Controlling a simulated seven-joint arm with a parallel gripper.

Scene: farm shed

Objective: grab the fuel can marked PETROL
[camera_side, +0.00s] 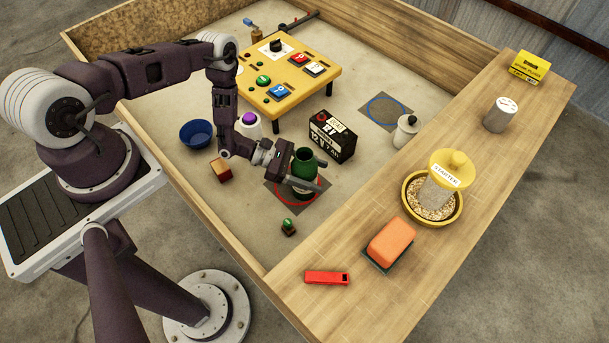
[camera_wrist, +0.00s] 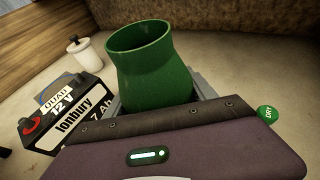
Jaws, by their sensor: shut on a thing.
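My gripper (camera_side: 318,174) is shut on a green vessel (camera_side: 306,160) with a wide open mouth. In the wrist view the vessel (camera_wrist: 152,70) stands between the grey fingers, slightly tilted in the picture, and no lettering shows on it. It is over or on a dark mat with a red ring (camera_side: 270,192); I cannot tell whether it touches. No PETROL marking is readable in either view. A white container with a dark knob (camera_side: 406,134) stands right of the battery, also in the wrist view (camera_wrist: 82,55). A white container with a purple cap (camera_side: 248,127) stands behind my wrist.
A black battery (camera_side: 331,137) stands close behind the gripper. A yellow button table (camera_side: 290,85) is at the back. A blue bowl (camera_side: 197,134), a small block (camera_side: 221,171) and a small green-topped item (camera_side: 288,227) lie nearby. The wooden ledge (camera_side: 350,290) borders the front right.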

